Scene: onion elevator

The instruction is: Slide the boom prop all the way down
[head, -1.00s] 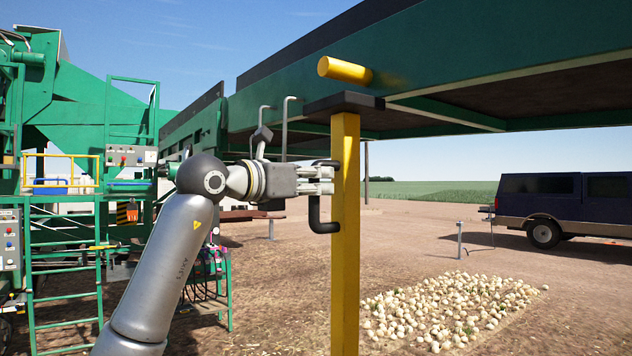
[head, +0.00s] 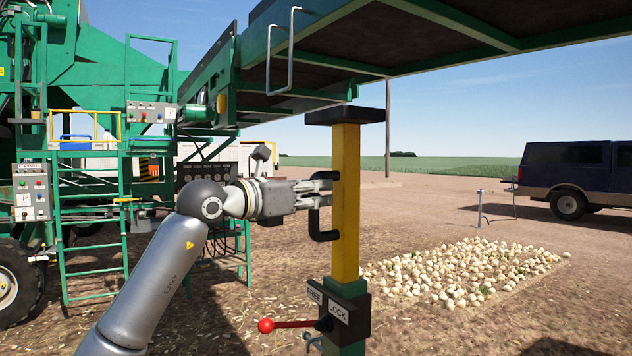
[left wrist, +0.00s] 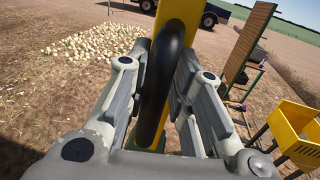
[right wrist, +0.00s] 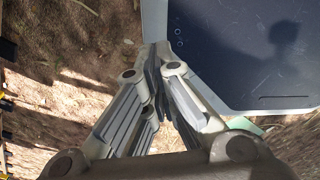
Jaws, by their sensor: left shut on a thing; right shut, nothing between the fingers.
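The boom prop is a yellow post (head: 346,200) with a flat black cap (head: 345,116), standing upright in a green sleeve (head: 345,290). My left gripper (head: 326,188) is shut on the prop's black handle (head: 323,226) on its left side; the handle also shows between the fingers in the left wrist view (left wrist: 158,95). A plate marked FREE and LOCK (head: 337,308) sits on the sleeve, its red-knobbed lever (head: 290,323) pointing left on the FREE side. My right gripper (right wrist: 160,65) is shut and empty, outside the head view.
The green boom (head: 450,25) spans overhead; the cap stands below it in the picture. A pile of onions (head: 460,270) lies behind the post to the right. A dark pickup (head: 580,180) stands farther back. The green machine with ladder (head: 92,235) is at left.

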